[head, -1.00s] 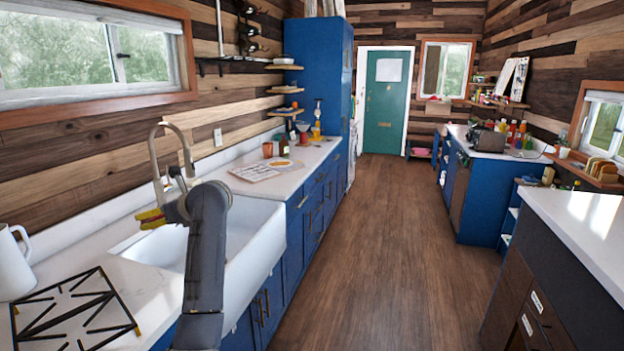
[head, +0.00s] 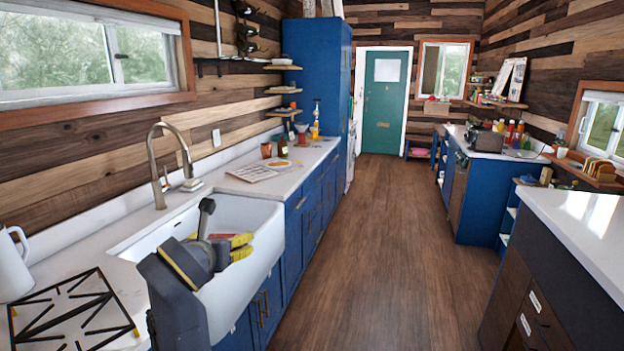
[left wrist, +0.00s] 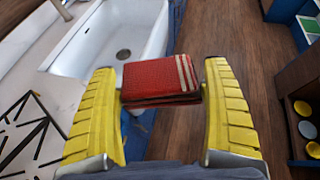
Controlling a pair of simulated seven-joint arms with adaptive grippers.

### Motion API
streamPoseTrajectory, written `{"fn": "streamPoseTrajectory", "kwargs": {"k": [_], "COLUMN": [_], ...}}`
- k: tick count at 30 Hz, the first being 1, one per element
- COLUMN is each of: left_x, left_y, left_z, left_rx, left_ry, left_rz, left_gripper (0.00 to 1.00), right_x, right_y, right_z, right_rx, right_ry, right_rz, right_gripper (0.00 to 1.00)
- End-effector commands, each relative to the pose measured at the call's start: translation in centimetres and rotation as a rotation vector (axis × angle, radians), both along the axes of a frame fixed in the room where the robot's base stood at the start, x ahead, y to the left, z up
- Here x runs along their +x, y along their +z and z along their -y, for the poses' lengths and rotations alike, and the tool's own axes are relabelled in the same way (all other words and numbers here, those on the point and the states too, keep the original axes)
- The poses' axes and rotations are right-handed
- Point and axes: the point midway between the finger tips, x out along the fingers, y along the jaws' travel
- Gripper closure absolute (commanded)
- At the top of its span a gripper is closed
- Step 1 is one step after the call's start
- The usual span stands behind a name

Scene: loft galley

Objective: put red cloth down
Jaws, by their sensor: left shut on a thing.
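My left gripper (head: 245,246) is at the front edge of the white sink in the head view, its yellow fingers pointing right. In the left wrist view, my left gripper (left wrist: 160,72) is shut on the folded red cloth (left wrist: 155,84), which has pale stripes at its right end. The cloth is held between the two yellow fingers, near the sink's front wall. My right gripper is in neither view.
The white sink (head: 262,262) has a curved faucet (head: 154,165) behind it. A stove grate (head: 70,312) and white pitcher (head: 12,265) are at lower left. The wooden floor (head: 375,250) is clear.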

Motion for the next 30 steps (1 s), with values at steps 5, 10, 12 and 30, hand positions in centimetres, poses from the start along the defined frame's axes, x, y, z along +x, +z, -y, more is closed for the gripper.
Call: {"fn": "streamPoseTrajectory", "kwargs": {"k": [5, 10, 12, 30], "left_x": [-0.3, -0.3, -0.2, 8.6], "left_y": [-1.6, -1.9, -1.4, 1.2], "left_z": [0.0, 0.0, 0.0, -11.1], "left_rx": [-0.001, -0.001, 0.000, 0.007], "left_ry": [0.000, 0.003, 0.002, 0.412], "left_rz": [-0.001, 0.002, 0.004, 0.005], "left_gripper": [0.42, 0.42, 0.42, 0.42], "right_x": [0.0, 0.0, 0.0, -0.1], "right_y": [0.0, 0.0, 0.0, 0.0], "right_z": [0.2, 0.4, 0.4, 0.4], "right_rx": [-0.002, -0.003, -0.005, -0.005], "right_ry": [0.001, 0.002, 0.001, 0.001], "right_rz": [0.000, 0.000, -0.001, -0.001], "right_gripper": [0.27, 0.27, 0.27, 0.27]}}
